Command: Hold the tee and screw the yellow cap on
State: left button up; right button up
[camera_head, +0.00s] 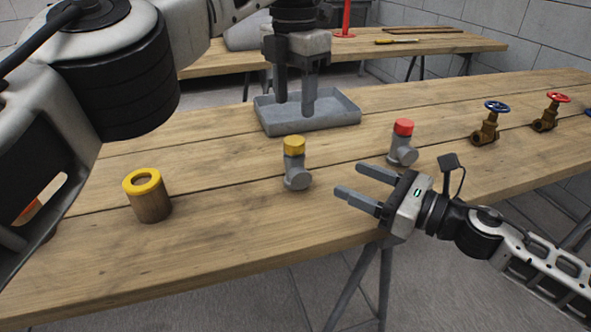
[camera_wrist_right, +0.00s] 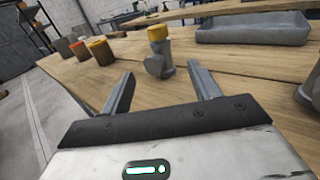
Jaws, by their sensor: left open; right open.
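A grey tee (camera_head: 297,179) stands upright near the middle of the table, with the yellow cap (camera_head: 294,145) on its top end. How far the cap is screwed on cannot be told. In the right wrist view the tee (camera_wrist_right: 157,65) and yellow cap (camera_wrist_right: 157,33) show ahead, between the finger directions. My right gripper (camera_head: 349,180) is open and empty, to the right of the tee, fingers pointing at it without touching. My left gripper (camera_head: 295,105) is open and empty, fingers pointing down over the grey tray, behind the tee.
The grey tray (camera_head: 335,117) lies behind the tee. A red-capped tee (camera_head: 402,147) stands to the right, with a blue-wheel valve (camera_head: 487,125) and a red-wheel valve (camera_head: 550,112) beyond. A yellow-rimmed brown cylinder (camera_head: 150,203) stands left. Bare table lies between it and the tee.

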aim_at(304, 159)
jog(key=x, duration=1.4)
jog(key=shift+w, duration=0.15)
grip_shut()
